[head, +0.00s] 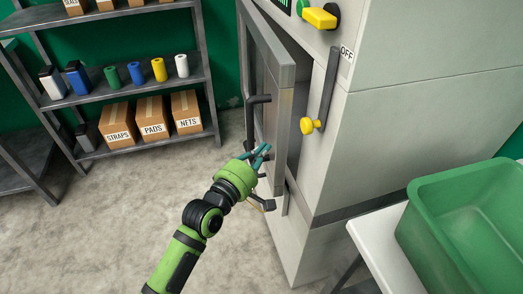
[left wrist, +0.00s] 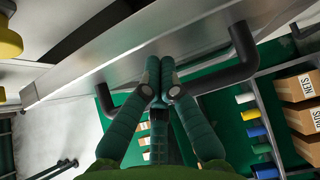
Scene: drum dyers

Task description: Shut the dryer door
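The dryer door (head: 285,125) stands partly open on the grey dryer (head: 405,105), with a dark gap between its edge and the body. A dark bar handle (head: 259,99) is on its outer face; the handle also shows in the left wrist view (left wrist: 243,45). My left gripper (head: 262,152) is at the door's outer face, beside the handle. My right gripper is not in view.
A lever with a yellow knob (head: 307,126) hangs on the dryer front near an OFF label. A green bin (head: 465,220) sits on a white table (head: 370,238) at right. Shelves (head: 120,88) with boxes and bottles stand at left. The floor between is clear.

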